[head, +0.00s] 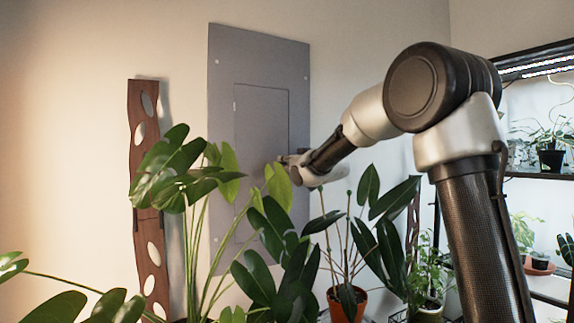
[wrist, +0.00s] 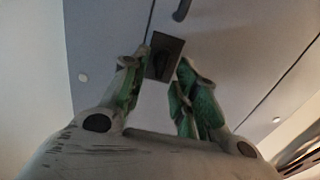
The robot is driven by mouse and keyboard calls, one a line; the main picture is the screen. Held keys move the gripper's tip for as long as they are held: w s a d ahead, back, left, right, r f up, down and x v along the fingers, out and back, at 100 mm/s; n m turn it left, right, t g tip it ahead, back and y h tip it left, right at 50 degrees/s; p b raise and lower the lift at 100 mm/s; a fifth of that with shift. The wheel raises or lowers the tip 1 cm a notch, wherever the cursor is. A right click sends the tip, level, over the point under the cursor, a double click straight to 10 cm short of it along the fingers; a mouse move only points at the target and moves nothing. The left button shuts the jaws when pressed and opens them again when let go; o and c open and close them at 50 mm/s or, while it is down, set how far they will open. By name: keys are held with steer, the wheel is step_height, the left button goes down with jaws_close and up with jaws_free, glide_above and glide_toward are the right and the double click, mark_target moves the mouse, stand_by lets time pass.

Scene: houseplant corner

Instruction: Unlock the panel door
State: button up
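The grey electrical panel (head: 258,62) is mounted on the wall, and its inset door (head: 262,125) appears closed. In the wrist view, a small dark square lock plate (wrist: 157,73) with a darker, knob-like piece in it sits on the panel face (wrist: 100,45). My gripper (wrist: 167,60) is open, with its green-padded fingers on either side of the plate. I cannot tell whether they touch the knob. In the head view my gripper (head: 286,160) is at the door's right side, partly behind leaves, and the lock is hidden.
Tall leafy plants (head: 270,245) stand in front of the panel's lower part. A perforated wooden strip (head: 141,105) is left of it. A potted plant (head: 347,306) stands below my arm. Shelves with plants (head: 545,178) are at right. A dark handle-like piece (wrist: 182,10) shows in the wrist view.

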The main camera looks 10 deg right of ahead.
steer(key=shift+w+a, duration=0.1)
steer(key=shift+w, duration=0.25)
jaws_close()
